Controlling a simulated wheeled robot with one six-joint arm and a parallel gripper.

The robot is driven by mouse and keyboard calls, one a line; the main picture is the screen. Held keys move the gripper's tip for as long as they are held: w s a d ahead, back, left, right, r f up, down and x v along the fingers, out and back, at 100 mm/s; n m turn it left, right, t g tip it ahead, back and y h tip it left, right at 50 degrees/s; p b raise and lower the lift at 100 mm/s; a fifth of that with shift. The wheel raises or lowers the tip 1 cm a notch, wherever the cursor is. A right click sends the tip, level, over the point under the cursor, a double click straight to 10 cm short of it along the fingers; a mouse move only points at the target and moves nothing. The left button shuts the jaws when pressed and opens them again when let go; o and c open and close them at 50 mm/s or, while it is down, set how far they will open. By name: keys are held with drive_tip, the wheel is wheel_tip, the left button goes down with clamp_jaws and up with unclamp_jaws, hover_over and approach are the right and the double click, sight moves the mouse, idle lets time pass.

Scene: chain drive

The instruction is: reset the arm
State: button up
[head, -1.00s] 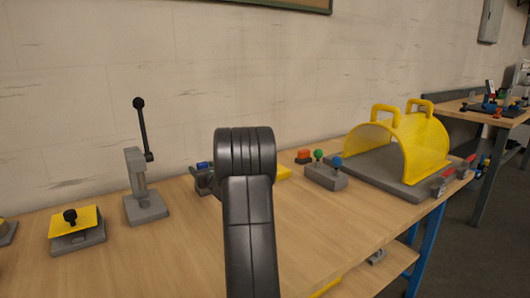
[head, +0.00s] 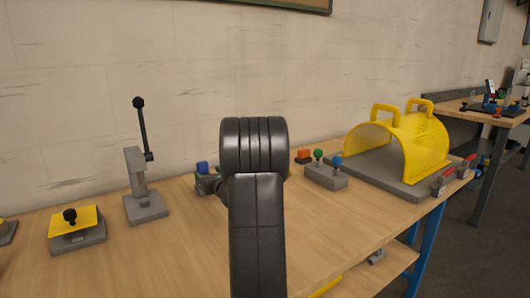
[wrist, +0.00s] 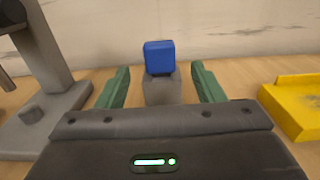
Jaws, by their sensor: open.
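My gripper (wrist: 161,88) shows in the wrist view with its two green fingers apart and nothing between them. Beyond the fingers stands a grey block with a blue cube-shaped top (wrist: 160,57), roughly centred between them. In the head view my dark arm rises in the middle and hides the gripper. The blue-topped piece (head: 202,168) shows just left of my arm, partly covered by it.
A grey lever stand (head: 145,205) and a yellow-plated block (head: 76,228) stand to the left. A button box (head: 326,177) and a yellow mesh guard (head: 411,146) stand to the right. The wooden bench (head: 340,225) is clear at the front.

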sight(204, 169)
drive_tip(key=x, duration=0.8)
drive_tip(key=shift+s, duration=0.1)
wheel_tip(204, 169, up, 3)
drive_tip(key=p, duration=0.3)
wheel_tip(204, 169, up, 2)
drive_tip(key=p, duration=0.3)
drive_tip(key=shift+r, duration=0.15)
